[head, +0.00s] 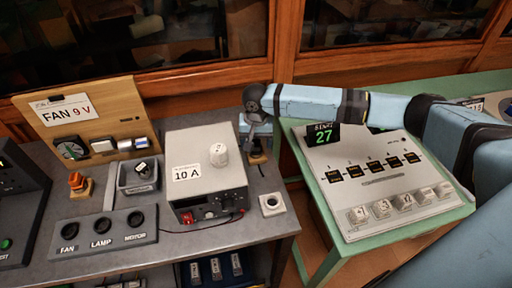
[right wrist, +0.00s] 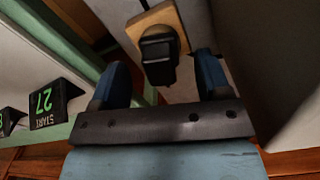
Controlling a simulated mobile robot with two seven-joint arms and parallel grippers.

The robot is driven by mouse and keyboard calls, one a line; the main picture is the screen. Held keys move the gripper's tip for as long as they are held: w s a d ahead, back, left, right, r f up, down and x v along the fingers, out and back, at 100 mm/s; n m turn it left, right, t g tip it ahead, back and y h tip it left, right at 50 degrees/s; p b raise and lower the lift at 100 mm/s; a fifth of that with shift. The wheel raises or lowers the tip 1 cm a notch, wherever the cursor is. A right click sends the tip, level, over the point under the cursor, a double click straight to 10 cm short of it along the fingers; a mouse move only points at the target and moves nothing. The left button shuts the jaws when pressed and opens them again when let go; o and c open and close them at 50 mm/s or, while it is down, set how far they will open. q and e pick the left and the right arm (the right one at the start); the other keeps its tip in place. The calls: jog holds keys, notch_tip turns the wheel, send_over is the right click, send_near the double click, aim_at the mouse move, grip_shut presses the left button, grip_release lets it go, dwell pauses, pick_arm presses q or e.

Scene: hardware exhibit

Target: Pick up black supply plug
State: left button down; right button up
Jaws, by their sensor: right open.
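A black supply plug (right wrist: 158,58) stands on a small wooden block (right wrist: 172,17) in the right wrist view. In the head view the plug is mostly hidden by my gripper, and the wooden block (head: 258,158) shows at the back right of the grey bench. My right gripper (head: 258,135) is above the block. In the right wrist view its blue fingers (right wrist: 162,78) are open, one on each side of the plug, with gaps visible. Contact with the plug cannot be seen. My left gripper is not in view.
A grey power supply box (head: 205,172) marked 10 A stands just left of the block. A white socket piece (head: 271,204) sits in front. A green-edged table (head: 330,215) with a sloped panel is on the right. An orange plug (head: 77,181) stands far left.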

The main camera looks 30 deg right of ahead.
aim_at(256, 142)
jog(key=shift+f, duration=0.6)
jog(key=c, duration=1)
jog(key=shift+r, duration=0.15)
notch_tip(256, 142, up, 20)
jog(key=shift+f+p, duration=0.1)
jog(key=shift+p, duration=0.6)
